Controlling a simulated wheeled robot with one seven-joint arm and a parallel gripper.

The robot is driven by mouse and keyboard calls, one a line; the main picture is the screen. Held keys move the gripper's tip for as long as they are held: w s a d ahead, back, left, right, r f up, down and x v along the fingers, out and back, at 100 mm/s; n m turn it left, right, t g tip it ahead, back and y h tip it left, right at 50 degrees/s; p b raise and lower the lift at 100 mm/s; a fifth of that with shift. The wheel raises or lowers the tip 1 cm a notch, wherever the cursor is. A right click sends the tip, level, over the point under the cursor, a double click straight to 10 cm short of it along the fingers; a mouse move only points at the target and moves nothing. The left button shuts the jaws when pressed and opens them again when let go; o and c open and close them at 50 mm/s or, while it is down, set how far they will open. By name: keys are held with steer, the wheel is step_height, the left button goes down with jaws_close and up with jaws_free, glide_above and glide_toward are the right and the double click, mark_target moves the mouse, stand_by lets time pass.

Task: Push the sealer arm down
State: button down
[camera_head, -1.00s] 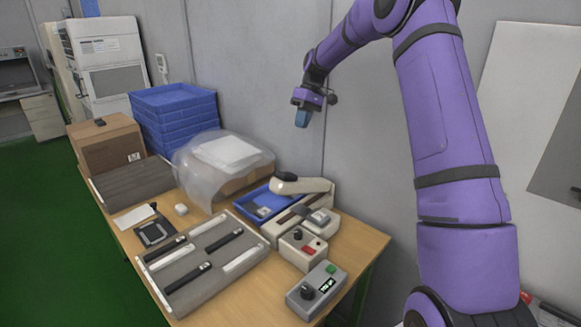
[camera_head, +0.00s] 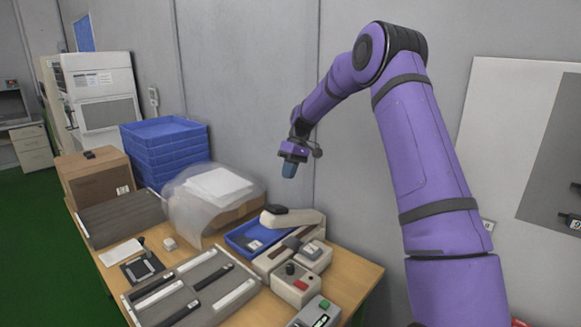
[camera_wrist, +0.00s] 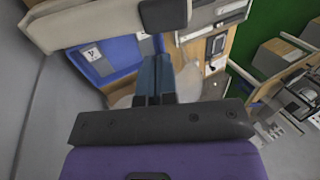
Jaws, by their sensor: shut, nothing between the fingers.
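The sealer (camera_head: 268,262) stands on the table, with its beige arm (camera_head: 297,218) raised at a slant above its base. A dark handle pad (camera_head: 276,210) caps the arm's left end. In the wrist view the sealer arm (camera_wrist: 90,26) crosses the upper left, and its dark handle pad (camera_wrist: 165,14) is at the top, just beyond my fingertips. My gripper (camera_head: 289,171) hangs above the handle pad, apart from it, with its blue fingers pointing down. In the wrist view the fingers of my gripper (camera_wrist: 155,75) are together and empty.
A blue tray (camera_head: 236,238) lies behind the sealer. Control boxes (camera_head: 296,284) stand in front of it. A plastic-wrapped carton (camera_head: 185,207), stacked blue crates (camera_head: 165,150) and a grey rack (camera_head: 150,300) fill the table to the left. The wall is close behind.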

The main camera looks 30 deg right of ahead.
steer(key=x, duration=0.9)
steer(key=shift+f, duration=0.1)
steer(key=a+f+h, duration=0.1)
steer(key=f, duration=0.2)
steer(key=s+a+f+t+h, duration=0.1)
steer(key=a+f, duration=0.1)
steer(key=f, duration=0.2)
steer(key=s+a+f+h, duration=0.1)
steer(key=a+f, duration=0.1)
steer(key=f, duration=0.1)
steer(key=shift+s+a+f+h, duration=0.1)
steer(key=shift+a+f+h, duration=0.15)
steer(key=shift+h, duration=0.15)
steer(key=shift+s+a+f, duration=0.2)
steer(key=shift+s+f, duration=0.1)
steer(key=shift+f, duration=0.05)
steer(key=shift+r, duration=0.25)
step_height(320, 180, up, 15)
glide_above(279, 206)
steer(key=s+a, duration=0.1)
steer(key=a, duration=0.3)
steer(key=shift+s+a+f+t, duration=0.15)
steer(key=shift+t, duration=0.15)
